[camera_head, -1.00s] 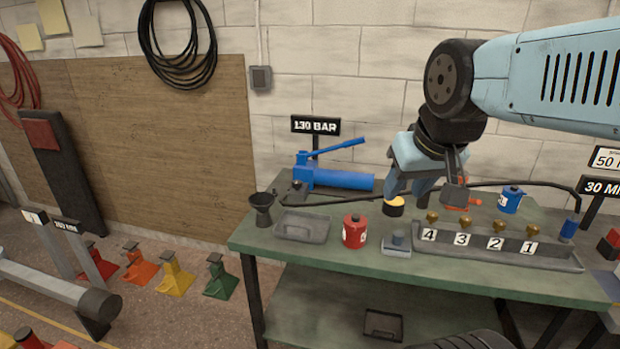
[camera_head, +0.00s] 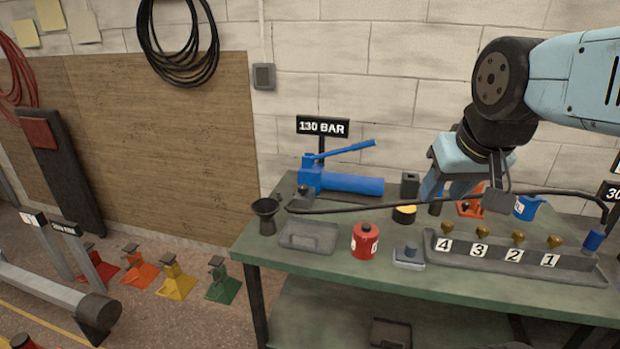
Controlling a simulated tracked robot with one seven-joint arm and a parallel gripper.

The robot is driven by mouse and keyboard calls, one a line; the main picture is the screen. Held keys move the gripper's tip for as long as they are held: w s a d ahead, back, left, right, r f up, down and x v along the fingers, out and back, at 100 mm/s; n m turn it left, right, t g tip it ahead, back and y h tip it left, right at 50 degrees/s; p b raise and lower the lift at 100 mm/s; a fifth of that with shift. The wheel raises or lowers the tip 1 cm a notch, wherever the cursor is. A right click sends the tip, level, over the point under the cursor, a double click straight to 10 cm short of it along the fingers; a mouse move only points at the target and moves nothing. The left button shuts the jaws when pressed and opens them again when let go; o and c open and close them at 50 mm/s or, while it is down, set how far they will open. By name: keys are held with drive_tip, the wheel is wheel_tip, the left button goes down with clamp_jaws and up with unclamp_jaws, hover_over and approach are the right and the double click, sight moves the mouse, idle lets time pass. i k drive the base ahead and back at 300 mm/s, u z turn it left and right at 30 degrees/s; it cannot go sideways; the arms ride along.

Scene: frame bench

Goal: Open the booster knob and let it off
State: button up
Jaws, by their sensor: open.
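No part is labelled as the booster knob, so I cannot tell which one it is. An orange-red fitting (camera_head: 470,207) stands at the back of the green bench, partly hidden behind my gripper. Several brass knobs (camera_head: 479,231) stand on a grey rack numbered 4, 3, 2, 1. A blue hand pump (camera_head: 345,184) with a long lever lies at the back left under a 130 BAR sign (camera_head: 322,126). My gripper (camera_head: 446,194) is open, pointing down over the back of the bench, left of the orange-red fitting. I see nothing between its fingers.
A black hose (camera_head: 370,206) runs along the bench. A yellow-topped black cylinder (camera_head: 404,214), a red can (camera_head: 365,241), a grey tray (camera_head: 308,236), a black funnel (camera_head: 266,215) and a blue can (camera_head: 527,207) stand around.

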sight(304, 189)
drive_tip(key=i, duration=0.85)
drive_tip(key=u, duration=0.05)
